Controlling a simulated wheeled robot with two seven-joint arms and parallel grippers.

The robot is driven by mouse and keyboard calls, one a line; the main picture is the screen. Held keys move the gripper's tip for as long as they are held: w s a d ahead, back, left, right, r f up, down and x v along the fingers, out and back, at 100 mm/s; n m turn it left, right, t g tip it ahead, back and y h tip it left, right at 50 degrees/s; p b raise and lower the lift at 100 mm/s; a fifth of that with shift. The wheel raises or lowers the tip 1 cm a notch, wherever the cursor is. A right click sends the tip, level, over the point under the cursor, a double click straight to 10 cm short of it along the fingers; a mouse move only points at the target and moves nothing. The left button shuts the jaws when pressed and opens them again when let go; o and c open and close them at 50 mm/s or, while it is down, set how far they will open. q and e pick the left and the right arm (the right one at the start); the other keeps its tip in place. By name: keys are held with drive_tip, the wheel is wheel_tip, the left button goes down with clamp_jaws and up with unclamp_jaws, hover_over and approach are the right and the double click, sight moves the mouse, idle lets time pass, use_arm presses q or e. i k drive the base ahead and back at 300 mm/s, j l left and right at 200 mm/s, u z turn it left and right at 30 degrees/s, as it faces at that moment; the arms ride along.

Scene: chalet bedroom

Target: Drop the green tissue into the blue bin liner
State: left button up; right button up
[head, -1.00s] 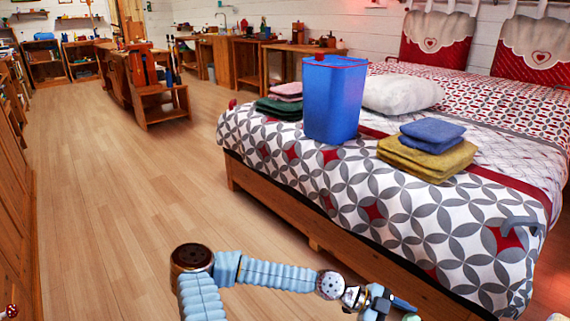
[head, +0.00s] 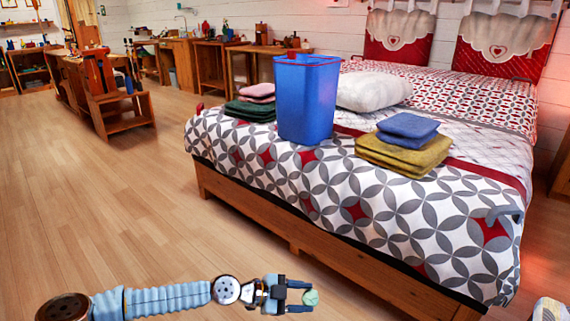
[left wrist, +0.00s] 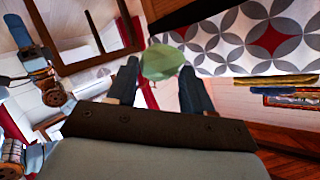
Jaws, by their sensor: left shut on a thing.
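The green tissue (head: 311,298) is a small pale green crumpled ball. My left gripper (head: 305,297) is shut on it, low in front of the bed's wooden side. In the left wrist view the tissue (left wrist: 163,62) sits between the two dark fingertips (left wrist: 160,80). The blue bin (head: 305,105) stands upright on the bed near its edge, with a reddish rim; its inside is hidden from this angle. The gripper is below and apart from it. My right gripper is not seen in the head view.
The bed (head: 330,195) has a patterned cover. Folded yellow and blue towels (head: 405,145) lie right of the bin, green and pink towels (head: 252,102) left of it, and a white pillow (head: 372,92) behind. The wooden floor (head: 110,210) at left is clear.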

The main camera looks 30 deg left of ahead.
sight(285, 139)
drive_tip(key=l+u, duration=0.1)
drive_tip(key=u, duration=0.2)
drive_tip(key=l+u, duration=0.15)
drive_tip(key=u, duration=0.15)
drive_tip(key=k+l+u, duration=0.2)
drive_tip(key=l+u, duration=0.15)
drive_tip(key=l, duration=0.1)
